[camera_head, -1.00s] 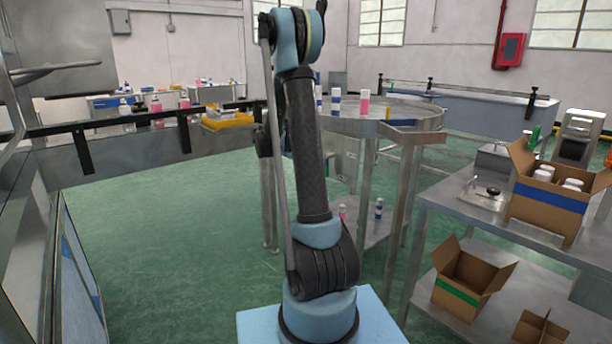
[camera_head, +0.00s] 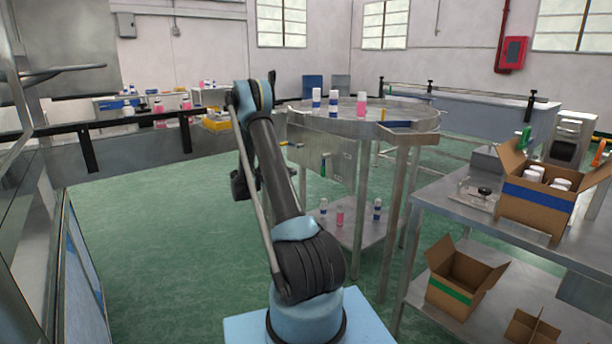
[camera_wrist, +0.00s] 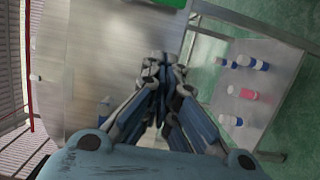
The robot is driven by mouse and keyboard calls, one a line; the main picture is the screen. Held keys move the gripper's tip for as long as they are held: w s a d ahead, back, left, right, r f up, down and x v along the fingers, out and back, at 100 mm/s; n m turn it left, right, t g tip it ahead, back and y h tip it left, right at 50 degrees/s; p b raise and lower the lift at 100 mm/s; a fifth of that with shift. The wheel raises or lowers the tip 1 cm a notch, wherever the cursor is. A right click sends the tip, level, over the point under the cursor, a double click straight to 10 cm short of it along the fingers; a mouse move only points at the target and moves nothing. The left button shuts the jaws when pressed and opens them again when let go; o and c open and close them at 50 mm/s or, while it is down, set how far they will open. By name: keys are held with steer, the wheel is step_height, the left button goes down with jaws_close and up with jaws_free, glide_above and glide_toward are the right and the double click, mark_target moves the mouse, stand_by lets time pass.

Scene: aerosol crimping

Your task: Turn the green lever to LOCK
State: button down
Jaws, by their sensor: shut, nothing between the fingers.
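A grey metal surface lies beyond the fingertips there; I cannot make out the lever in that view. In the head view my arm stands left of the panel, and my fingertips cannot be made out.
The round table (camera_head: 362,124) carries several bottles. A lower shelf (camera_head: 352,238) holds more bottles, also seen in the wrist view. A workbench (camera_head: 465,225) with cardboard boxes stands right. A conveyor rail (camera_head: 60,130) runs left. Green floor (camera_head: 150,230) is open between.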

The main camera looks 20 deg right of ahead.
steer(key=s+d, duration=0.2)
steer(key=d, duration=0.8)
steer(key=shift+s+d, duration=0.35)
steer(key=shift+d, duration=0.05)
